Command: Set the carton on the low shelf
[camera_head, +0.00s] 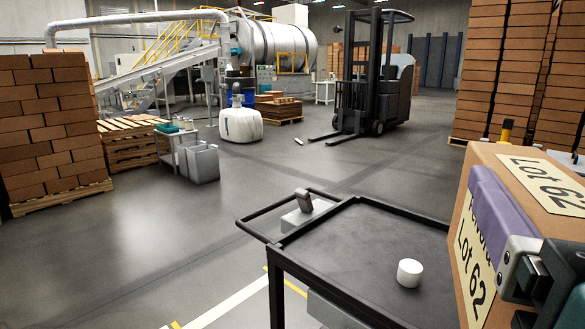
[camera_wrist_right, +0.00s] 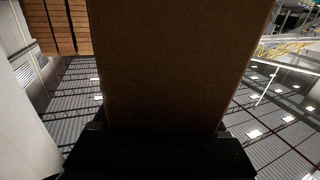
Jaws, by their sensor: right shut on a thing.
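The carton (camera_head: 540,185) is a brown box with pale "Lot 62" labels at the right edge of the head view, partly cut off. My right gripper (camera_head: 522,262) is shut on it, with a purple piece lying against its labelled side. In the right wrist view the carton (camera_wrist_right: 175,60) fills the middle, above the black gripper body (camera_wrist_right: 160,150). The carton appears beside and above the right end of a black-topped cart (camera_head: 370,250); I cannot tell whether it touches it. I cannot make out a low shelf clearly. My left gripper is not in view.
A white cylinder (camera_head: 409,272) stands on the cart top, which is otherwise bare. Farther off are a forklift (camera_head: 370,80), a white sack (camera_head: 240,124) and stacked brown boxes (camera_head: 48,125). The floor between is open.

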